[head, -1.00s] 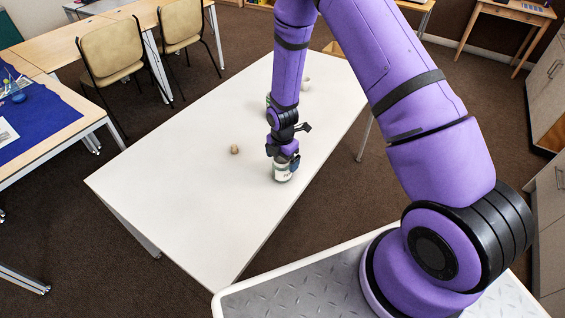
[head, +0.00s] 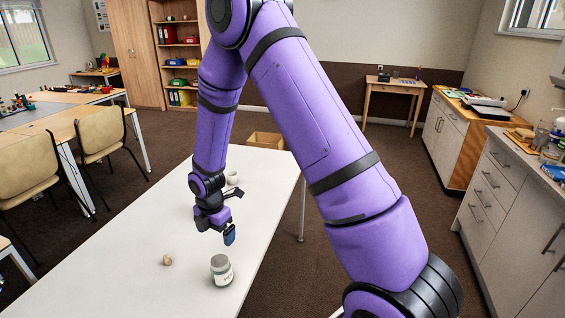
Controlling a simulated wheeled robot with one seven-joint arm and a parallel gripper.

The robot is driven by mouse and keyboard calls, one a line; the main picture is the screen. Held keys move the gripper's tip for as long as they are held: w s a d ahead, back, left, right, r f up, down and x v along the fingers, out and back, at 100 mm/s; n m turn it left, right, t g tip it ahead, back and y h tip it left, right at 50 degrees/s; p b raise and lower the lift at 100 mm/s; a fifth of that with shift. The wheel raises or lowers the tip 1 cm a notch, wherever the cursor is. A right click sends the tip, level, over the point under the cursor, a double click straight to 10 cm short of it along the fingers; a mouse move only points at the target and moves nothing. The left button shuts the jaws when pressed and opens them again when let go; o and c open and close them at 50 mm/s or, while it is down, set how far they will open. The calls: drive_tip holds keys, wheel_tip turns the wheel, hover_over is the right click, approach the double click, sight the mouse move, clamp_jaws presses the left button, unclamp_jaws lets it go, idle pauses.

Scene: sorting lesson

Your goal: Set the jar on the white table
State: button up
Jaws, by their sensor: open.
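The jar (head: 221,271), with a grey-green lid and a pale label, stands upright on the white table (head: 120,262) near its right edge. My gripper (head: 229,238) is open and empty. It hangs just beyond and above the jar in the head view, with a visible gap between them. Its fingertips point down, and the nearer finger partly hides the other.
A small beige lump (head: 167,260) lies left of the jar. A white cup (head: 233,178) stands farther back, behind my gripper. An open cardboard box (head: 265,140) is past the table's far end. The table's left part is clear.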

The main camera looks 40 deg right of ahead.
drive_tip(key=s+d+r+m+t, duration=0.1)
drive_tip(key=s+r+m, duration=0.25)
drive_tip(key=r, duration=0.55)
drive_tip(key=s+d+r+m+t, duration=0.1)
drive_tip(key=s+d+r+m, duration=0.2)
drive_tip(key=r, duration=0.6)
drive_tip(key=s+r+m+t, duration=0.1)
drive_tip(key=s+r+m, duration=0.35)
drive_tip(key=r, duration=0.45)
drive_tip(key=s+d+r+m+t, duration=0.1)
drive_tip(key=s+r+m, duration=0.4)
drive_tip(key=s, duration=0.4)
drive_tip(key=s+d+r+m+t, duration=0.1)
drive_tip(key=s+r+m, duration=0.4)
drive_tip(key=s, duration=0.4)
drive_tip(key=shift+s+d+m, duration=0.15)
drive_tip(key=shift+s+m, duration=0.1)
drive_tip(key=shift+m, duration=0.55)
